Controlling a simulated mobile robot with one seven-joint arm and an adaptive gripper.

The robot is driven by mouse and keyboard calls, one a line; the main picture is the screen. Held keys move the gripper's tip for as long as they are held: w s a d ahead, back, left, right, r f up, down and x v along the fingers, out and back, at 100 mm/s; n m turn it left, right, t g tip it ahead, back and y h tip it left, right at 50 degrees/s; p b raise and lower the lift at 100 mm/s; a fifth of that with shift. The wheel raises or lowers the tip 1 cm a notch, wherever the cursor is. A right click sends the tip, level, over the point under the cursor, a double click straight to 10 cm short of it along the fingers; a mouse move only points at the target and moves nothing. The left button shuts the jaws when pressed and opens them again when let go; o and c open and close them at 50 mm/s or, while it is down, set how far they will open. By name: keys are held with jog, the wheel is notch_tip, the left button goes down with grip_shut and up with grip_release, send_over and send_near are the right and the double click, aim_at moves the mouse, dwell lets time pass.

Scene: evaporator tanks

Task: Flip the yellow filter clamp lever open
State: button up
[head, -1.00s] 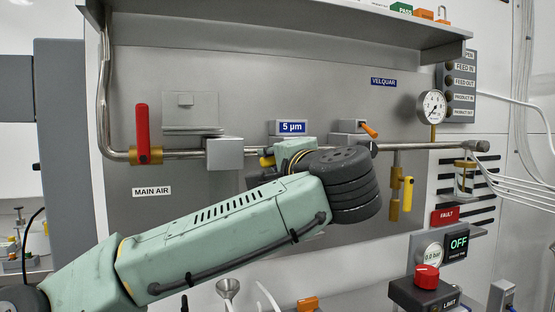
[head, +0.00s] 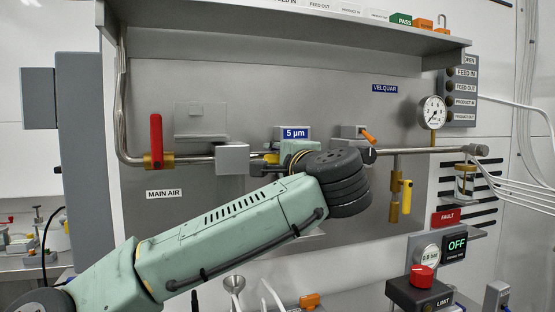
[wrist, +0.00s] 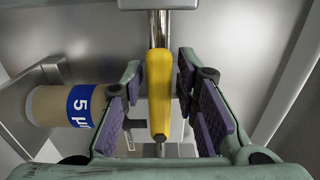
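The yellow clamp lever (wrist: 160,85) runs lengthwise down the middle of the wrist view, in front of a metal pipe. My gripper (wrist: 162,72) is open, with one purple-padded finger on each side of the lever. A gap shows on the right; on the left the gap is narrow. The tan filter cylinder with a blue 5 µm label (wrist: 62,105) lies left of the left finger. In the head view, a bit of the yellow lever (head: 271,158) shows below the 5 µm sign (head: 294,133). My wrist hides most of the filter and the fingers there.
A red-handled valve (head: 156,140) sits on the pipe at left. An orange lever (head: 368,136) and a yellow-handled brass valve (head: 406,197) are to the right of my wrist. A shelf (head: 300,35) overhangs above. A red-knobbed box (head: 420,290) stands at lower right.

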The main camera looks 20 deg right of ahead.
jog(key=shift+o, duration=0.9)
jog(key=s, duration=1.2)
jog(key=shift+d, duration=0.15)
